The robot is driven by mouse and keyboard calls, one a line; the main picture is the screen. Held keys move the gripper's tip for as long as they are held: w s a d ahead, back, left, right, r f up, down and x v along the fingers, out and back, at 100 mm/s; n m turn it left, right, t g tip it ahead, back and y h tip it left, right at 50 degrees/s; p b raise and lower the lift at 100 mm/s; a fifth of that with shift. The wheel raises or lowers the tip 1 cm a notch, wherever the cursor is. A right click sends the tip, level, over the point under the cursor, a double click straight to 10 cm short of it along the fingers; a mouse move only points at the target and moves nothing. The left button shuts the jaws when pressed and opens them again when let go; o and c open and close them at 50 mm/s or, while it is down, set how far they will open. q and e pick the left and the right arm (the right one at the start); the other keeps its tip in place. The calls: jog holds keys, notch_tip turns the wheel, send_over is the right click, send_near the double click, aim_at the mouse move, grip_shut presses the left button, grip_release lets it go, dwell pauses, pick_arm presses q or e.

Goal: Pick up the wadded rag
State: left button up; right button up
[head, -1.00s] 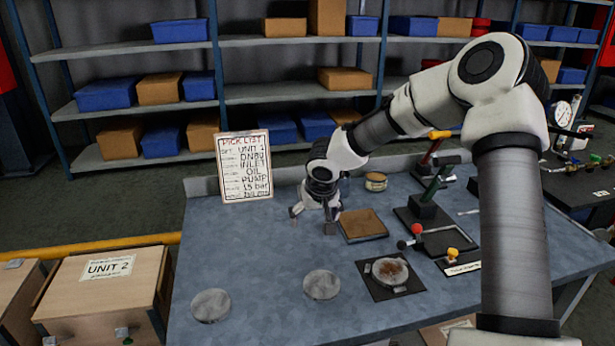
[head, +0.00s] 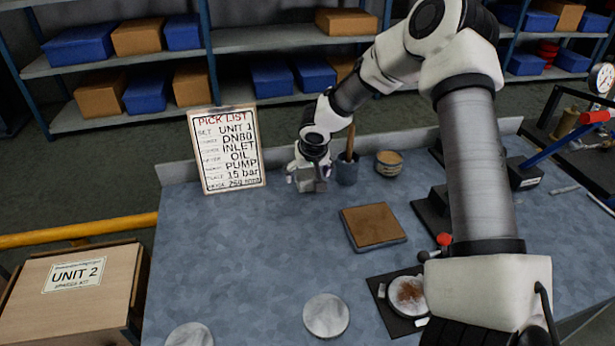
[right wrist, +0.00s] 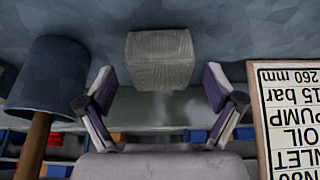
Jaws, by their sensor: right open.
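The wadded rag appears to be the grey, woven-looking block-shaped piece (right wrist: 160,58) in the right wrist view. It lies on the blue-grey bench top, just ahead of and between the fingertips. In the head view it shows small at the gripper (head: 313,185), near the back of the bench. My right gripper (head: 307,180) is open and pointing down at it. In the right wrist view the two fingers (right wrist: 160,82) stand apart on either side, with visible gaps to the rag. My left gripper is not in view.
The pick list board (head: 227,150) stands close left of the gripper. A dark cup (head: 347,169) with a wooden handle is close on its right, with a tin (head: 388,163) beyond. A brown-topped block (head: 373,225) lies in front. The bench's left middle is clear.

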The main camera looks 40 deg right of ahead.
aim_at(307, 174)
jog(key=shift+w+d+f, duration=0.15)
jog(key=shift+w+f, duration=0.05)
jog(key=shift+f, duration=0.2)
jog(key=shift+s+r, duration=0.1)
jog(key=shift+s, duration=0.05)
jog(key=c, duration=1.1)
jog(key=shift+c, duration=0.2)
notch_tip(307, 174, up, 10)
jog(key=shift+r, duration=0.1)
jog(key=o, duration=0.4)
jog(key=shift+c, duration=0.2)
jog(key=c, duration=0.3)
